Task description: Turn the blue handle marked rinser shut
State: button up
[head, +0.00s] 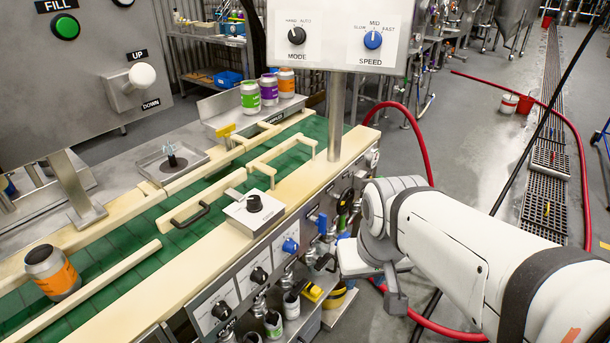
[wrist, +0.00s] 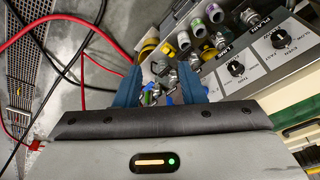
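My gripper (wrist: 160,82) shows in the wrist view with its two blue fingers apart. Metal valve fittings (wrist: 160,72) and small bits of blue show between and just beyond the fingers; I cannot tell whether anything touches them. In the head view, a blue handle (head: 318,221) sits on the front side of the machine, left of my arm. A blue knob (head: 290,245) is on the panel nearer the camera. I cannot read a rinser label on either. My fingertips are not clear in the head view.
Black knobs (head: 259,275) line the machine's front panel, above several small jars (head: 291,305) on a lower shelf. A red hose (head: 420,130) runs behind and below my arm. The green conveyor (head: 190,225) carries an orange-labelled can (head: 52,272).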

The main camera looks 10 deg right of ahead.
aim_at(322, 222)
jog(key=u, duration=0.1)
jog(key=k, duration=1)
jog(key=z, duration=0.7)
jog(key=i, duration=0.9)
jog(key=z, duration=0.15)
